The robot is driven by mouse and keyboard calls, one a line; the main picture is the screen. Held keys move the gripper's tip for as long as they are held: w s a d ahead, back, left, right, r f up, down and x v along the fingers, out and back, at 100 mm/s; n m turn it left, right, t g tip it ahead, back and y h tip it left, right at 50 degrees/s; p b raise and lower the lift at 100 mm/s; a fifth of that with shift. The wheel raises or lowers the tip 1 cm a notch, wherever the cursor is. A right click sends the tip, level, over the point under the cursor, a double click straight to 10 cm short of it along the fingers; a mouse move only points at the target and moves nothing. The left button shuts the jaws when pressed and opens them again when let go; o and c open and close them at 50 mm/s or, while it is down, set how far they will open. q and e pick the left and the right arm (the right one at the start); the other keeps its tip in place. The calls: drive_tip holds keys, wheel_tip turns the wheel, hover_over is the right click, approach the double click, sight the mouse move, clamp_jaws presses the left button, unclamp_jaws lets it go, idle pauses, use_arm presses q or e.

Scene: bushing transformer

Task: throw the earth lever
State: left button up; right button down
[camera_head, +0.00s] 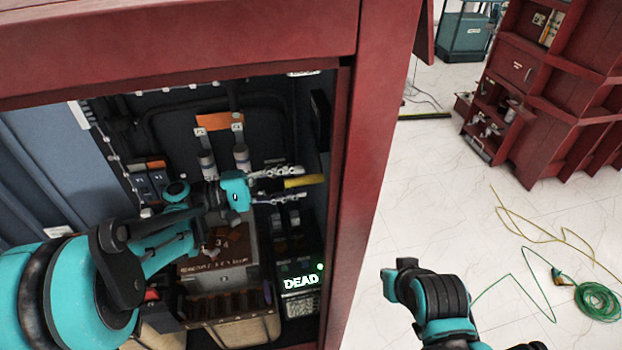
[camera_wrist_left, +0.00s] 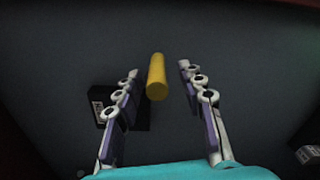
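The earth lever shows as a yellow handle (camera_head: 308,180) inside the red cabinet, near its right inner wall. In the left wrist view the yellow handle (camera_wrist_left: 156,77) stands between the two fingers, with a gap on each side. My left gripper (camera_head: 301,183) reaches into the cabinet from the left, its fingers spread above and below the handle. It also shows in the left wrist view (camera_wrist_left: 159,70), open and not visibly touching the handle. The lever's base is hard to make out. My right arm shows at the lower right; its gripper is not seen.
The red cabinet frame (camera_head: 372,150) borders the opening on the right and top. A lit DEAD indicator (camera_head: 301,282) sits below the lever. A block with bushings (camera_head: 222,262) stands left of it. A green cable coil (camera_head: 597,301) lies on the open floor outside.

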use_arm(q)
drive_tip(key=s+a, duration=0.1)
drive_tip(key=a, duration=0.5)
drive_tip(key=shift+s+a, duration=0.2)
drive_tip(key=shift+a, duration=0.1)
